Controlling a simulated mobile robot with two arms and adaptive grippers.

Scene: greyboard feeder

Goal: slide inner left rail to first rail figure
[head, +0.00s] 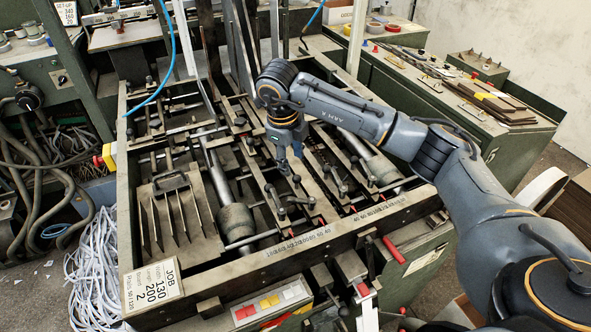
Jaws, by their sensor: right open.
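The feeder frame (128,215) fills the middle of the head view, with several long dark rails running from back to front. The inner left rail (262,182) appears to be the long bar left of my right gripper, ending near the front beam. Rows of small printed figures (298,242) lie on the front beam; they are too small to read surely. My right gripper (291,152) points down over the rails, open, near small clamp handles. I cannot tell whether it touches anything. My left gripper is out of view.
A job card (153,287) sits at the frame's front left corner. A button panel (271,302) and red-handled levers (394,250) are at the front. A blue hose (172,55) hangs at the back. A green cabinet (480,125) stands at right; white strips (97,270) lie on the floor.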

